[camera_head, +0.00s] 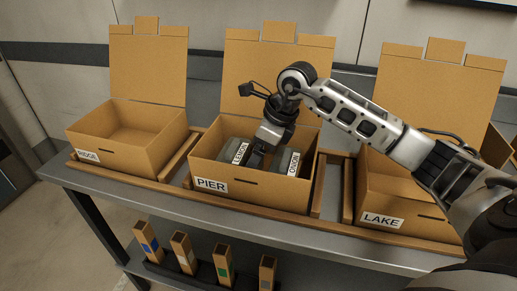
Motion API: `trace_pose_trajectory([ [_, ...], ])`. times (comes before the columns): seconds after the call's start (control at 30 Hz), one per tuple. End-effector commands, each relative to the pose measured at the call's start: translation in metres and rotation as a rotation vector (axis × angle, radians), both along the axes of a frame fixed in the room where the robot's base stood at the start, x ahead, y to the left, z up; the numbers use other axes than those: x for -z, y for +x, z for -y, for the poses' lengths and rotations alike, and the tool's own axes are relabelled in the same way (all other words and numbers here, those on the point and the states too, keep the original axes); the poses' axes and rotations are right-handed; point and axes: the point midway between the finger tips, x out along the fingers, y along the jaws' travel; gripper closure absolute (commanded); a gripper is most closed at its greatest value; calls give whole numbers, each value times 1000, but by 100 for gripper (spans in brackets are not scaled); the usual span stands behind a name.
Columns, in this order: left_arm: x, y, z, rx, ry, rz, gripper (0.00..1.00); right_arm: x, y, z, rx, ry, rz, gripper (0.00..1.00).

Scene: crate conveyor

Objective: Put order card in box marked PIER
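The box marked PIER (240,190) stands open in the middle, its lid raised behind it. My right arm comes in from the right, and its gripper (260,157) points down inside this box. It is between a dark pack labelled LEMON (234,154) and a dark pack labelled ONION (290,166). The fingertips are low among the packs and partly hidden, so I cannot tell whether they are open or shut. I cannot make out an order card. My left gripper is not in view.
An open, seemingly empty box marked RIDGE (118,154) stands at the left. A box marked LAKE (402,222) stands at the right, partly covered by my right arm. Several narrow cartons with coloured marks stand in a dark rack (185,277) below the grey counter (150,207).

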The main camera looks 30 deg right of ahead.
Motion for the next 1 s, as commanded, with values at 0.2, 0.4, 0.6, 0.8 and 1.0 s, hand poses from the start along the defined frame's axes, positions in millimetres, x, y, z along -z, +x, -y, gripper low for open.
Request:
trace_pose_trajectory([
  [0.2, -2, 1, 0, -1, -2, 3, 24, 0, 0, 0, 0, 0, 0, 11],
  [0.4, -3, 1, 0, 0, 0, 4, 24, -12, -2, 3, 1, -1, 2, 11],
  [0.6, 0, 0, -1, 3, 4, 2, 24, -50, -14, 14, 1, -3, 5, 11],
  [0.8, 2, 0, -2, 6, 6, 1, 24, -88, -26, 23, 1, -2, 4, 11],
  [1.0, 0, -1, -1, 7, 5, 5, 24, -110, -33, 29, 0, 0, 1, 11],
])
